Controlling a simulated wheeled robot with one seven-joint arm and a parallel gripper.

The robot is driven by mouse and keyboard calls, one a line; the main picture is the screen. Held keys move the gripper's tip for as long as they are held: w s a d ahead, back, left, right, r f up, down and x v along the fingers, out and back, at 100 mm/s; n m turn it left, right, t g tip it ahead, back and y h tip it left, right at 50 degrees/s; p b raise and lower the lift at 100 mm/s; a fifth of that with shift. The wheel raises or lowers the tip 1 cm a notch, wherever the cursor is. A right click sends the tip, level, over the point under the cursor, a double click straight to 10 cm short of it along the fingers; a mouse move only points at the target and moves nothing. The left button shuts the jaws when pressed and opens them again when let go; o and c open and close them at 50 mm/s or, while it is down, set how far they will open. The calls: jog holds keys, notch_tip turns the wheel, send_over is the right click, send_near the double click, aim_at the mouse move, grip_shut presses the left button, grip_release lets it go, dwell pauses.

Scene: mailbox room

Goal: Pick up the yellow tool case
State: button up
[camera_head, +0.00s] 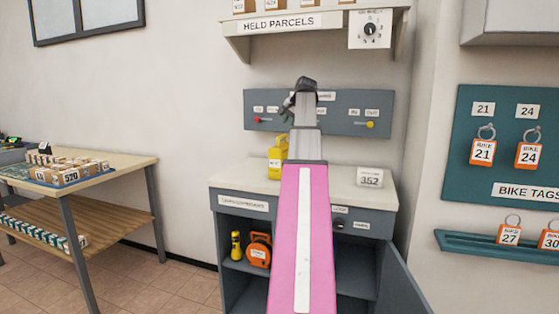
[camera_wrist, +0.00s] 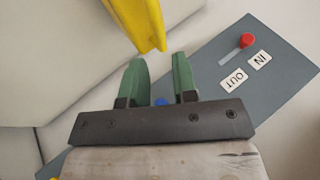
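The yellow tool case (camera_head: 277,157) stands upright on the pale counter, left of my arm, with a small white label on its front. My arm hides part of its right side. My gripper (camera_head: 288,104) is raised above and to the right of the case, in front of the grey wall panel. In the wrist view my gripper (camera_wrist: 159,60) has its two green fingers apart with nothing between them. A yellow part, seemingly of the case (camera_wrist: 137,22), shows just beyond the fingertips; I cannot tell whether it touches them.
The counter (camera_head: 235,184) tops a grey cabinet with an open door (camera_head: 402,282). A yellow flashlight (camera_head: 236,246) and an orange reel (camera_head: 259,251) sit inside. The grey panel (camera_head: 385,103) carries sliders. The parcel shelf (camera_head: 318,35) hangs above.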

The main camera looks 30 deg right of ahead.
aim_at(283, 136)
jog(key=x, duration=0.9)
jog(key=shift+w+d+f, duration=0.1)
jog(key=shift+f, duration=0.25)
grip_shut()
jog(key=shift+r, duration=0.1)
dwell(0.9)
